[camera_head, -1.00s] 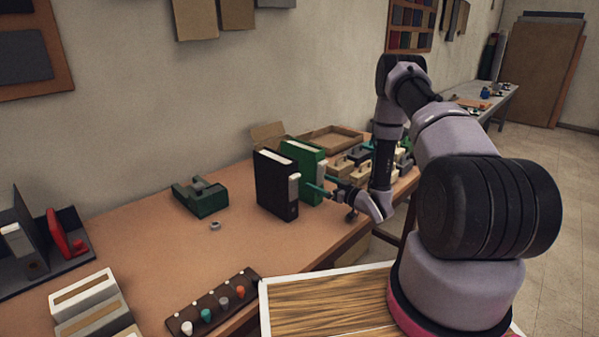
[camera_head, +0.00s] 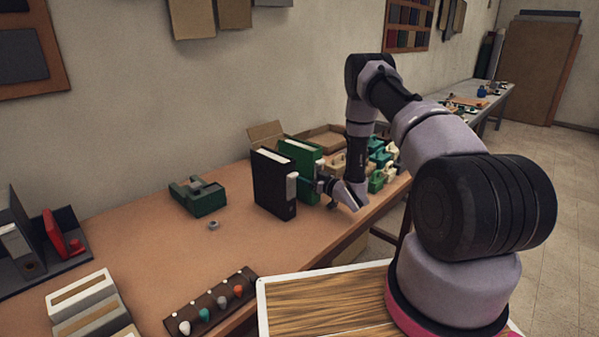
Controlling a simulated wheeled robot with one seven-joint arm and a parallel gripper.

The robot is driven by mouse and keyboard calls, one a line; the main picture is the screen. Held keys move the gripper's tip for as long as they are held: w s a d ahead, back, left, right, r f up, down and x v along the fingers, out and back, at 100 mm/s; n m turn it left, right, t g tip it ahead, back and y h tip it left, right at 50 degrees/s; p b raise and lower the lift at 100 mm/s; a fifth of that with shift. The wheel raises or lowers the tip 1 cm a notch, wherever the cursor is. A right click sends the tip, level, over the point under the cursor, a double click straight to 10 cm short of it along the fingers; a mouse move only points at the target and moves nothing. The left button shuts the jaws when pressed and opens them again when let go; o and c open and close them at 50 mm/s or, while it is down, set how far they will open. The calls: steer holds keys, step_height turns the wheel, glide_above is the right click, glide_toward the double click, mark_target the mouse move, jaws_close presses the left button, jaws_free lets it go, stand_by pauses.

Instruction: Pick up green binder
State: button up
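The green binder (camera_head: 299,150) stands upright on the brown workbench, right beside a black binder (camera_head: 271,184) that covers much of its left side. My gripper (camera_head: 314,184) is at the front, spine end of the green binder, low and near the bench top. Its fingers overlap the spine in the picture. One finger appears near the gap between the two binders. The fingertips are small and partly hidden, so I cannot tell whether they touch the binder or how far apart they are.
A green tape dispenser (camera_head: 199,196) stands left of the black binder, with a small ring (camera_head: 213,225) in front. Several green and tan items (camera_head: 379,165) stand close behind and right of my wrist. A cardboard box (camera_head: 265,134) is behind the binders. The bench's left middle is clear.

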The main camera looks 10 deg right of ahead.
jaws_close()
steer(key=shift+r, duration=0.15)
